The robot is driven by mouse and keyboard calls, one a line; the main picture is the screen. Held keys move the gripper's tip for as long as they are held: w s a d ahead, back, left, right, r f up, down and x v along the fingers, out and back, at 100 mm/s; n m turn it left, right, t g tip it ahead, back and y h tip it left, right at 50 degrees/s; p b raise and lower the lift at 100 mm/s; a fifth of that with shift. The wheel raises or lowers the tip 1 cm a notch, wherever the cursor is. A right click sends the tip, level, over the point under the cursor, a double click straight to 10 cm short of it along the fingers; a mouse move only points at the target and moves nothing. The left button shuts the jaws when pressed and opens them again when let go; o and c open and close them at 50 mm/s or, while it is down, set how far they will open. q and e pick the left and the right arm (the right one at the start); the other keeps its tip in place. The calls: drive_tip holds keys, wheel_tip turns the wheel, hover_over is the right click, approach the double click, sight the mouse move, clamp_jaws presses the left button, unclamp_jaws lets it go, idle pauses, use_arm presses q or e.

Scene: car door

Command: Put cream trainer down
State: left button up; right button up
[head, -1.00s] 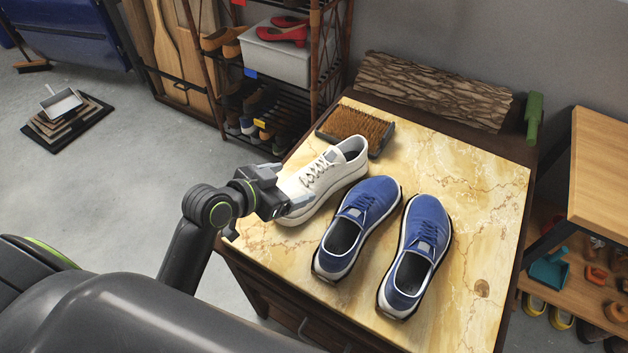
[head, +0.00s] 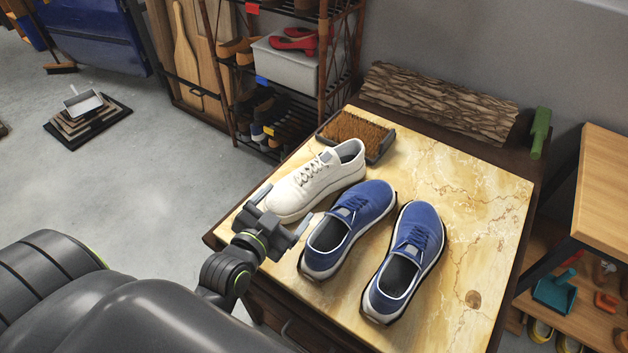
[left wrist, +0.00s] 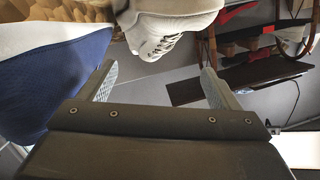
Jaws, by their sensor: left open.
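The cream trainer (head: 317,182) lies on the marble-look tabletop (head: 459,205), left of two blue trainers (head: 347,228) (head: 405,262). Its toe points toward the table's front left edge. My left gripper (head: 283,218) is open just in front of that toe, with nothing held between its fingers. In the left wrist view the open fingers (left wrist: 158,84) show apart, with the cream trainer (left wrist: 168,25) beyond them and a blue trainer (left wrist: 50,85) at the left. My right gripper is not in view.
A brown-bristled brush (head: 355,136) lies behind the cream trainer. A bark log (head: 440,103) and a green object (head: 540,132) are at the table's back. A shoe rack (head: 285,70) stands behind left. The tabletop's right side is clear.

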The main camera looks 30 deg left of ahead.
sight(309, 179)
use_arm(q)
drive_tip(key=x, duration=0.6)
drive_tip(key=shift+w+f, duration=0.1)
drive_tip(key=shift+w, duration=0.4)
drive_tip(key=shift+r+p+x, duration=0.15)
drive_tip(key=shift+p+x, duration=0.15)
drive_tip(key=shift+x, duration=1)
drive_tip(key=shift+r+p+x, duration=0.15)
drive_tip(key=shift+p+x, duration=0.1)
drive_tip(key=shift+x, duration=1.05)
drive_tip(key=shift+d, duration=0.1)
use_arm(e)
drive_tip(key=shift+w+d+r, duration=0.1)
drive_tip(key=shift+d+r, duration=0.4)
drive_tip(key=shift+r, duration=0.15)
